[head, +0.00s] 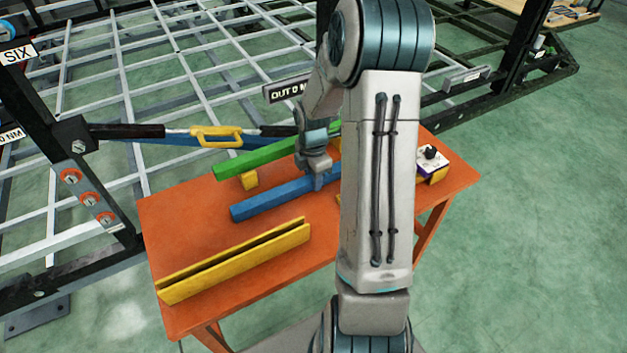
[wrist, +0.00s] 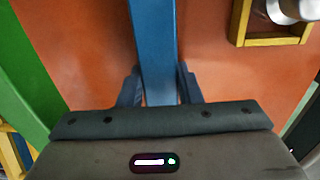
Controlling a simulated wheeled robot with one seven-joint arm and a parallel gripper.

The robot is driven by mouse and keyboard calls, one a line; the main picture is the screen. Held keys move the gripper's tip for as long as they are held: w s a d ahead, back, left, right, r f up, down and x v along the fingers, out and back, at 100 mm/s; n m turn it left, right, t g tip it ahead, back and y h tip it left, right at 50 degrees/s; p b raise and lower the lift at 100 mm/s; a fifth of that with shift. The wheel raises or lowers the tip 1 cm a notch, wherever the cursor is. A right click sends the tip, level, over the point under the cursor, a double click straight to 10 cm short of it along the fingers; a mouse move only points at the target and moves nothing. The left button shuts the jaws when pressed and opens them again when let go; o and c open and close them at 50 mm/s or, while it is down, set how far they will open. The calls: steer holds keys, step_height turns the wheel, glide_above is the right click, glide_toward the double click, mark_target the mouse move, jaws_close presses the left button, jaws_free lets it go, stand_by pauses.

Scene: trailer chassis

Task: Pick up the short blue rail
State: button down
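The short blue rail (head: 270,202) lies on the orange table, running from front left to back right; my arm hides its far end. In the wrist view, the blue rail (wrist: 153,45) runs between the two dark fingers of my gripper (wrist: 160,88), one on each side. The fingers are very close to its sides; I cannot tell whether they press on it. The rail seems to rest on the table.
A green rail (head: 250,158) lies behind the blue one, and a yellow channel (head: 235,262) lies in front on the orange table (head: 185,215). A white box with a black knob (head: 430,160) is at the right. The chassis frame (head: 150,65) stands behind.

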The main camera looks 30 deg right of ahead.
steer(key=shift+w+r, duration=0.1)
steer(key=shift+r, duration=0.05)
steer(key=shift+r, duration=0.5)
steer(key=r, duration=0.3)
steer(key=shift+s+d+r, duration=0.15)
steer(key=shift+s+r, duration=0.05)
steer(key=shift+s, duration=0.2)
steer(key=s+d+r, duration=0.1)
steer(key=s+r, duration=0.5)
steer(key=s, duration=0.5)
steer(key=shift+r, duration=0.2)
